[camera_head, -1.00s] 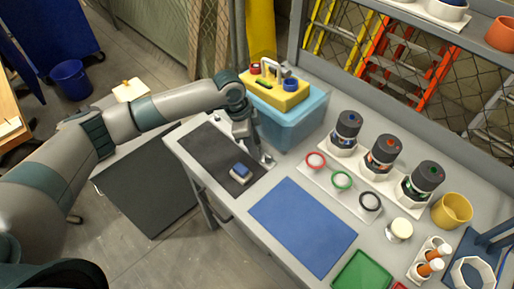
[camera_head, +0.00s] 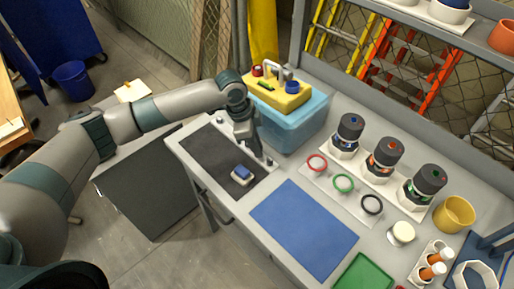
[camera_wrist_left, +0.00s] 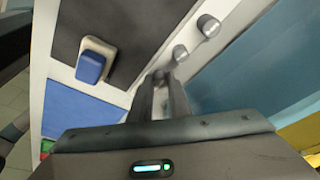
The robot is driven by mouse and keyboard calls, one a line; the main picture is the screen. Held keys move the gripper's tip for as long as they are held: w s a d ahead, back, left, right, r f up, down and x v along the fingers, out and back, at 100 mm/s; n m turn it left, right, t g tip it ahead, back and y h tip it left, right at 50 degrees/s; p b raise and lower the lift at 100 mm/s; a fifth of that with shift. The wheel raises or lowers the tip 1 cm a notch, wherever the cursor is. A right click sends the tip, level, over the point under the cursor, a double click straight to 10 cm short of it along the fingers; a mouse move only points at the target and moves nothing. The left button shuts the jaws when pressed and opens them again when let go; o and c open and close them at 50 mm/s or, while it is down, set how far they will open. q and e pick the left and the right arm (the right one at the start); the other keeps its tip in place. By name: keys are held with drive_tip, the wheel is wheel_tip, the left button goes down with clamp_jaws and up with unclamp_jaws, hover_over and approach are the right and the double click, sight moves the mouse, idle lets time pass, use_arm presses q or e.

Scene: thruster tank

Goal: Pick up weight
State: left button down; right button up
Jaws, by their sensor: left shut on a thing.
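My left gripper (camera_head: 251,146) points down over the back edge of the dark mat on the bench. In the left wrist view its two fingers (camera_wrist_left: 161,88) are close together and shut on a small grey metal weight (camera_wrist_left: 162,77). That weight is blurred and partly hidden by the fingers. Two more silvery cylindrical weights stand just beyond it, one nearer (camera_wrist_left: 180,53) and one farther (camera_wrist_left: 208,25). I cannot tell whether the held weight is clear of the bench. My right gripper is not in view.
A blue-and-white block (camera_head: 242,174) sits on the dark mat (camera_head: 205,150). A pale blue bin (camera_head: 290,128) with a yellow toolbox (camera_head: 277,97) stands close behind the gripper. A blue mat (camera_head: 303,228), colored rings and dark-capped canisters (camera_head: 385,155) lie to the right.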

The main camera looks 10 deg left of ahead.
use_arm(q)
drive_tip(key=r, duration=0.1)
drive_tip(key=r+b, duration=0.1)
drive_tip(key=d+r+b, duration=0.1)
drive_tip(key=r, duration=0.1)
drive_tip(key=shift+s, duration=0.25)
drive_tip(key=s+d+r+b, duration=0.2)
drive_tip(key=s+d+r, duration=0.4)
drive_tip(key=d, duration=0.2)
drive_tip(key=shift+d+r+b, duration=0.3)
drive_tip(key=shift+r+b, duration=0.05)
drive_tip(key=shift+s+a, duration=0.1)
drive_tip(key=s+a+r+n+t+y, duration=0.1)
drive_tip(key=s+a+r+n, duration=0.1)
drive_tip(key=a+n, duration=0.6)
drive_tip(key=s+a+r+n+t+y, duration=0.1)
drive_tip(key=s+a+r+n+y, duration=0.1)
drive_tip(key=a+n, duration=0.5)
drive_tip(key=shift+a+r+n+t, duration=0.3)
drive_tip(key=shift+a+r+n, duration=0.1)
drive_tip(key=shift+a+r, duration=0.6)
drive_tip(key=shift+f, duration=0.1)
